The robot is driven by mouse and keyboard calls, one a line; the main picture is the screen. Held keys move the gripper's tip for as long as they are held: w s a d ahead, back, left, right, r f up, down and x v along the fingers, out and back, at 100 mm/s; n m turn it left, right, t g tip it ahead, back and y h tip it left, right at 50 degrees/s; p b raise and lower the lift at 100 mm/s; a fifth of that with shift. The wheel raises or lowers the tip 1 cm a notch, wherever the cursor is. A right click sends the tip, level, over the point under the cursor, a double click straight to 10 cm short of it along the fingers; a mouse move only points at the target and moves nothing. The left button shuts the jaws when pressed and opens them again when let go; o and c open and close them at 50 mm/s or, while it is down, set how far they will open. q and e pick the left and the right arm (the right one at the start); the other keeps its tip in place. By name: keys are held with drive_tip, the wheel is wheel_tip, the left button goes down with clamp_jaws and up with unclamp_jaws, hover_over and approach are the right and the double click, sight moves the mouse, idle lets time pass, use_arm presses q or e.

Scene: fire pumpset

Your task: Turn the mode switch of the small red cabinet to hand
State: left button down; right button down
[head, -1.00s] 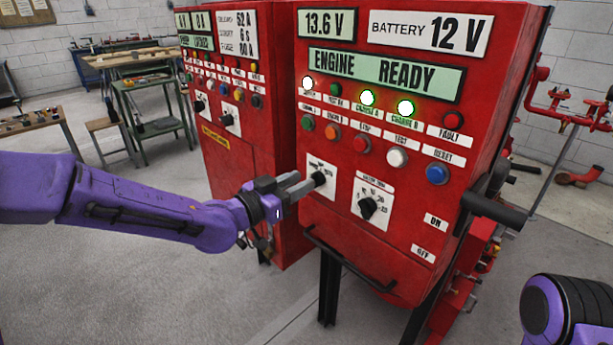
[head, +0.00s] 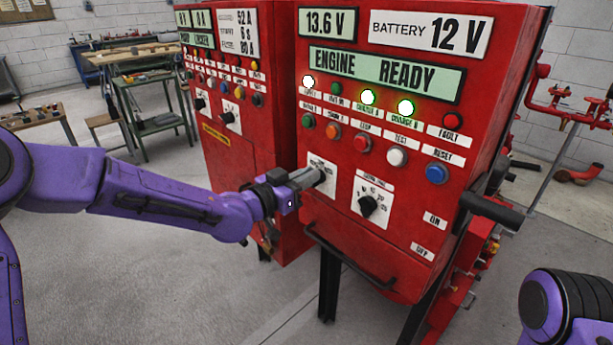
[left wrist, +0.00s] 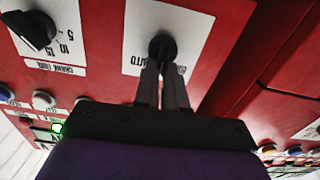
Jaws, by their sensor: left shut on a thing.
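The nearer red cabinet (head: 330,225) has a mode switch with a black knob on a white plate at its lower left. In the left wrist view, the plate is upside down, with AUTO legible at its left, and the black knob (left wrist: 162,46) sits between my fingertips. My left gripper (head: 324,174) has come in from the left and is shut on this knob; it also shows in the left wrist view (left wrist: 163,70). In the head view my fingers hide the knob. Which way it points is hard to tell. My right gripper is out of view.
A black rotary selector (head: 369,206) is just right of the mode switch, with coloured buttons above. A dark handle bar (head: 350,260) juts out below. A second red cabinet (head: 235,150) stands at the left behind my left wrist. A black lever (head: 490,209) sticks out at the right.

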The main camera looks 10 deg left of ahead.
use_arm(q)
drive_tip(key=n, duration=0.1)
drive_tip(key=n+p, duration=0.1)
drive_tip(key=n, duration=0.1)
drive_tip(key=n+p, duration=0.1)
drive_tip(key=shift+w+a, duration=0.2)
drive_tip(key=shift+a, duration=0.1)
drive_tip(key=shift+w+a+f+n+p, duration=0.15)
drive_tip(key=shift+n+p, duration=0.3)
drive_tip(key=shift+n, duration=0.7)
drive_tip(key=shift+s+a+f+n+p, duration=0.1)
drive_tip(key=shift+n+p, duration=0.35)
drive_tip(key=shift+n, duration=0.7)
drive_tip(key=shift+w, duration=0.1)
drive_tip(key=c, duration=1.2)
unclamp_jaws()
